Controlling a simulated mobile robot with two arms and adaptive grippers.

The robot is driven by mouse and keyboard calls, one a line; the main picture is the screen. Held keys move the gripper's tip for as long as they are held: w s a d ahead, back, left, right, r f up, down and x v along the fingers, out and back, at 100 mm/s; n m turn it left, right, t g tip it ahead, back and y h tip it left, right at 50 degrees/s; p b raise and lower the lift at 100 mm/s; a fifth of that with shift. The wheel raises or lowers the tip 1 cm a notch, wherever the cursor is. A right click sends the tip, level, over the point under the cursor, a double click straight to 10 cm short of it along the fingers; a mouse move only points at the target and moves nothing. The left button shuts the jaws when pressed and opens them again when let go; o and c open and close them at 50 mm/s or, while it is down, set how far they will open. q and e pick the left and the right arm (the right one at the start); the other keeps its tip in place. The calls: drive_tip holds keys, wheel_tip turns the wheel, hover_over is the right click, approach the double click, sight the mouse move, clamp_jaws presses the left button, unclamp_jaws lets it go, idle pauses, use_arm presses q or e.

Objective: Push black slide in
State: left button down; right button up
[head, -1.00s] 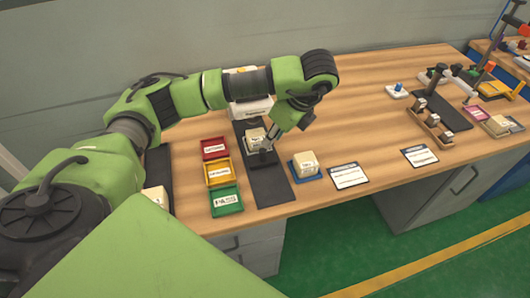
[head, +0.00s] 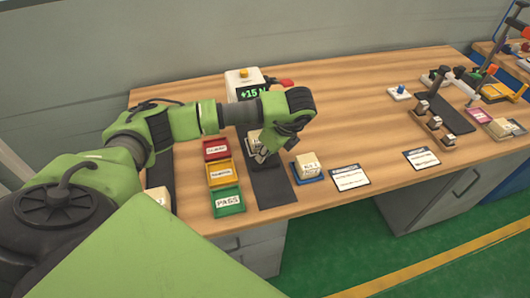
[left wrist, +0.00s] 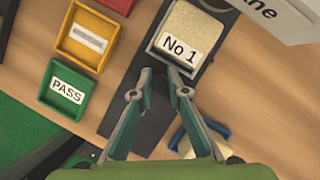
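The black slide (head: 268,185) is a long dark strip on the table, running up to the tester (head: 238,80). A tray with a pale block labelled "No 1" (left wrist: 190,33) sits on its far part, next to the tester, whose white housing shows at the top of the left wrist view (left wrist: 265,15). My left gripper (head: 260,157) is low over the slide, at the near side of that tray. In the left wrist view its two fingertips (left wrist: 162,80) are a little apart, with something dark between them. I cannot tell whether they grip it. My right gripper is not in view.
The tester's display reads "+15 N". Red (head: 215,149), yellow (head: 220,172) and green "PASS" (head: 227,202) trays stand left of the slide. A block on a blue tray (head: 307,168) and a white card (head: 349,177) lie to the right. The middle of the table is clear.

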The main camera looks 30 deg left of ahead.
use_arm(q)
drive_tip(key=shift+w+a+f+b, duration=0.1)
drive_tip(key=shift+w+a+b, duration=1.4)
drive_tip(key=shift+a, duration=0.3)
drive_tip(key=shift+r, duration=0.25)
drive_tip(key=c, duration=2.2)
unclamp_jaws()
drive_tip(key=shift+w+a, duration=0.1)
drive_tip(key=shift+c, duration=0.2)
drive_tip(key=shift+f, duration=0.1)
drive_tip(key=v, duration=1.2)
drive_tip(key=shift+a, duration=0.1)
